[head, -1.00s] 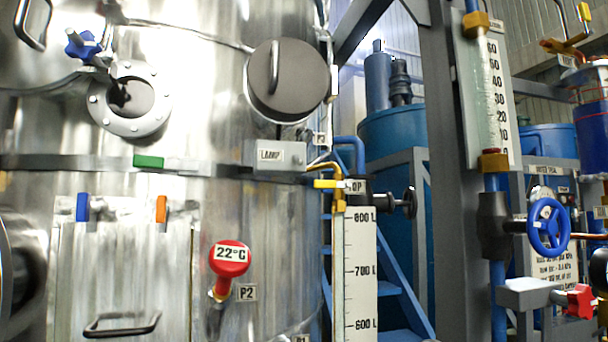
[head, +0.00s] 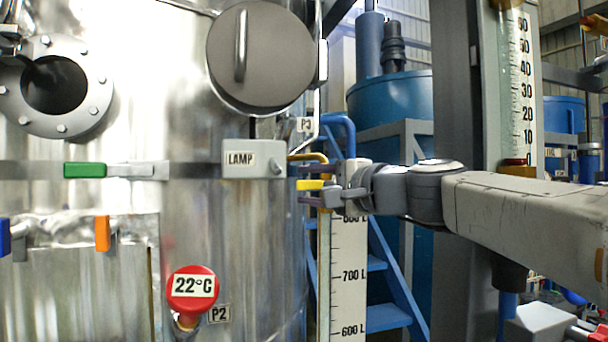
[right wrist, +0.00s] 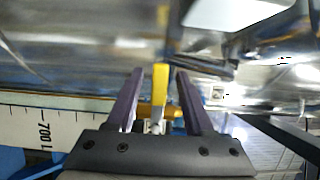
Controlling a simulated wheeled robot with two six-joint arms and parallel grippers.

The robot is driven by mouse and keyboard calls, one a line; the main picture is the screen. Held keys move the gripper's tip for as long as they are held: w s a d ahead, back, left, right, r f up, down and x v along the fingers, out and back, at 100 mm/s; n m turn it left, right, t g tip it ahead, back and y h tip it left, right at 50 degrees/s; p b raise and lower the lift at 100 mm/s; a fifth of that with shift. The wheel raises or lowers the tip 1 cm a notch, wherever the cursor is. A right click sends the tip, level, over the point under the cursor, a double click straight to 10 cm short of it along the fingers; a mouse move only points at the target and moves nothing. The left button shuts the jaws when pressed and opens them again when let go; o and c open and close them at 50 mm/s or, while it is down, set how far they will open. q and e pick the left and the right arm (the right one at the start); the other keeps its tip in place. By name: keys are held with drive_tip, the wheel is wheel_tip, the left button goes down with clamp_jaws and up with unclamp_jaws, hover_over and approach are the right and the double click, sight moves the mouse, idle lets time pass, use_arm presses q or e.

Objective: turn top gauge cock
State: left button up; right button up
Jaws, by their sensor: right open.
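The top gauge cock has a yellow lever (head: 311,185) that points left, at the top of the level gauge (head: 348,275). My right gripper (head: 303,184) is open, with its purple fingers above and below the lever in the head view. In the right wrist view the yellow lever (right wrist: 161,90) stands between the two spread fingers (right wrist: 160,88), with a small gap on each side. The gripper hides the cock's body and its "TOP" label in the head view. My left gripper is not in view.
The steel vessel (head: 260,230) fills the left, close behind the fingers. The grey lamp box (head: 254,159) is just left of the lever. A red 22°C thermometer (head: 192,289) sits lower left. A blue ladder (head: 389,285) and grey post (head: 456,90) stand to the right.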

sight(307, 185)
drive_tip(key=shift+p+x, duration=0.45)
drive_tip(key=shift+x, duration=1.2)
clamp_jaws()
